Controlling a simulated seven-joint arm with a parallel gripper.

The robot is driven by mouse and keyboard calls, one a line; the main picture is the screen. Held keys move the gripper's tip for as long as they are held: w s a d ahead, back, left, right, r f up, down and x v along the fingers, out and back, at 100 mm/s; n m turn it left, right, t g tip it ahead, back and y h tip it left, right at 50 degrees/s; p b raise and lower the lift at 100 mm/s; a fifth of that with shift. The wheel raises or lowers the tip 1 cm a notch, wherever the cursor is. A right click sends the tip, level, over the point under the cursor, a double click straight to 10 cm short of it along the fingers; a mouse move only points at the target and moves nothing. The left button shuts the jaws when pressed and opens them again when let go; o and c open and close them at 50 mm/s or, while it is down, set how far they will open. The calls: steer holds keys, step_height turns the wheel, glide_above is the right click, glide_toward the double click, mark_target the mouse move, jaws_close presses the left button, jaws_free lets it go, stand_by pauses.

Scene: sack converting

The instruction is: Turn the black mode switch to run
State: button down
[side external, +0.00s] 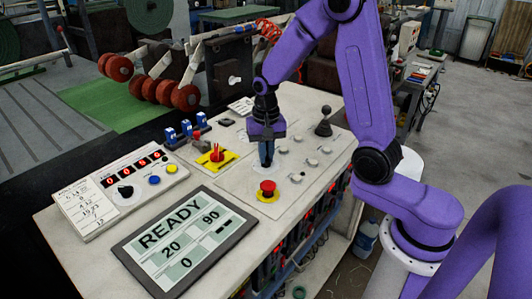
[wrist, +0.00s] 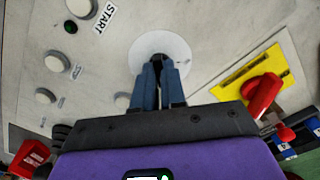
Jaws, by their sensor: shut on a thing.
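The black mode switch (wrist: 159,57) shows in the wrist view as a small dark knob on a round white plate (wrist: 181,44). My gripper (wrist: 159,75) is shut on it, with its blue fingers one on each side. The fingers hide most of the switch, so I cannot read which way it points or see any position labels. In the side view my gripper (side external: 267,162) points straight down at the panel (side external: 235,183), and its fingers cover the switch there.
A red handle on a yellow plate (side external: 228,161) stands close to the left of my gripper. A red mushroom button (side external: 267,187) is just in front. White push buttons (side external: 297,178) and a black lever (side external: 324,127) lie to the right. A screen (side external: 184,241) reads READY.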

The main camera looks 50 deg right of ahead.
steer(key=shift+m, duration=0.6)
steer(key=c, duration=1.2)
jaws_free()
steer(key=shift+r, duration=0.1)
step_height(320, 180, up, 17)
steer(key=shift+r, duration=0.15)
